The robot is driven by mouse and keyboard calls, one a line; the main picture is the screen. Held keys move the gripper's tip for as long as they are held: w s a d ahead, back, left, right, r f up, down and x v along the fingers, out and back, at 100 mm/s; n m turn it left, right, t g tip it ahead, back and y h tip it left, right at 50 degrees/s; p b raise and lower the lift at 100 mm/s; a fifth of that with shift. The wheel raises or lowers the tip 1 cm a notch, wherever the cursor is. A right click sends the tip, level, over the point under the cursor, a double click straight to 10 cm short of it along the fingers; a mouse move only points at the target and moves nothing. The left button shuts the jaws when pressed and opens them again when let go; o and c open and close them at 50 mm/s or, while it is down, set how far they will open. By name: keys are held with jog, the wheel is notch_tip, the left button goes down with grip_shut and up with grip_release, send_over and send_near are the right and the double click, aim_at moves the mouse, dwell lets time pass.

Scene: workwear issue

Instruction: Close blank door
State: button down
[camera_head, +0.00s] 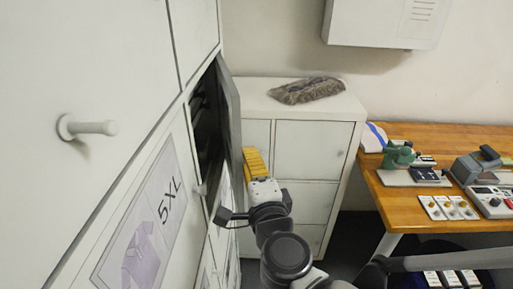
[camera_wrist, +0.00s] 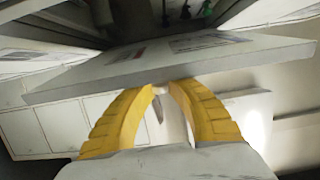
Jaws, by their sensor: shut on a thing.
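A door (camera_head: 229,115) in the white locker wall on the left stands open, seen nearly edge-on in the head view, with a dark opening (camera_head: 207,125) behind it. In the wrist view the door panel (camera_wrist: 100,75) crosses the picture just beyond the fingers. My gripper (camera_head: 254,160) is on the right side of this door. In the wrist view its yellow fingers (camera_wrist: 162,90) come together on a small pale knob (camera_wrist: 161,92) at the door, mostly hidden by the fingertips. Whether the door's outer face is blank cannot be told.
A door labelled 5XL (camera_head: 152,215) and a closed door with a peg knob (camera_head: 87,127) are on the left. A white cabinet (camera_head: 306,150) bearing a furry grey-brown item (camera_head: 306,91) stands behind. A wooden table (camera_head: 390,187) with tools is at right.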

jog(key=shift+a, duration=0.15)
jog(key=c, duration=1.3)
grip_release()
jog(key=shift+s, duration=0.1)
jog(key=v, duration=0.7)
jog(key=shift+s, duration=0.2)
